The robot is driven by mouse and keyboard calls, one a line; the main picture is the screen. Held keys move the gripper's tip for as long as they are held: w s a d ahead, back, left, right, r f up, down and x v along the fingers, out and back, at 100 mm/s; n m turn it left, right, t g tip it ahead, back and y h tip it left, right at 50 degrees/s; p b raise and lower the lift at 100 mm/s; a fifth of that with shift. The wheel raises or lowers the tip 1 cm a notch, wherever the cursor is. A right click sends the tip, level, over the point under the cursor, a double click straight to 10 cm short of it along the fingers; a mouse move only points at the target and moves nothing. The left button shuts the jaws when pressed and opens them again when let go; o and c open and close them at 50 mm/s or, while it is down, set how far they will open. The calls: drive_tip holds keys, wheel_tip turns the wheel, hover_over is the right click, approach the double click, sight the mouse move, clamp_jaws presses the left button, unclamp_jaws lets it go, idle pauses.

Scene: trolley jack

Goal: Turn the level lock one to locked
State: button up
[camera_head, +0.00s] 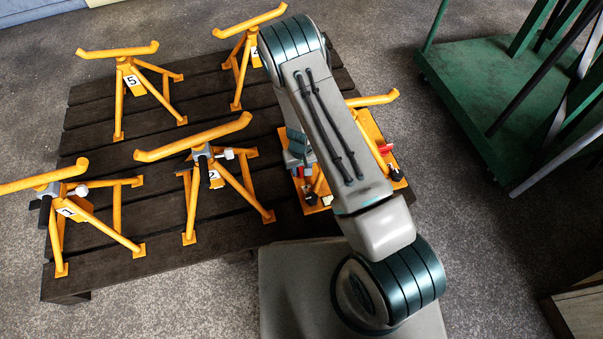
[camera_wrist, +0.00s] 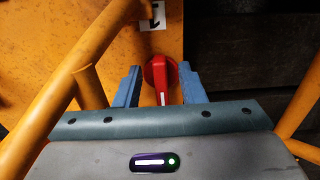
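The level lock one appears to be the red knob (camera_wrist: 160,76) on an orange plate (camera_wrist: 115,45) in the wrist view. A white line on the knob points toward the bottom of the picture. A partly cut-off white label (camera_wrist: 152,15) sits just above it. My gripper (camera_wrist: 160,72) has its two blue fingers apart, one on each side of the knob. The gaps look narrow, and I cannot tell whether either finger touches. In the head view my gripper (camera_head: 298,152) is low over the left side of an orange base (camera_head: 318,200), and my arm hides much of it.
Orange tubes flank my gripper in the wrist view, with a thick one (camera_wrist: 68,88) close at left. Several orange stands (camera_head: 205,160) stand on the dark wooden pallet (camera_head: 100,270). A green trolley (camera_head: 460,95) with long bars is at right. Grey floor lies between.

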drive_tip(key=shift+f, duration=0.75)
clamp_jaws()
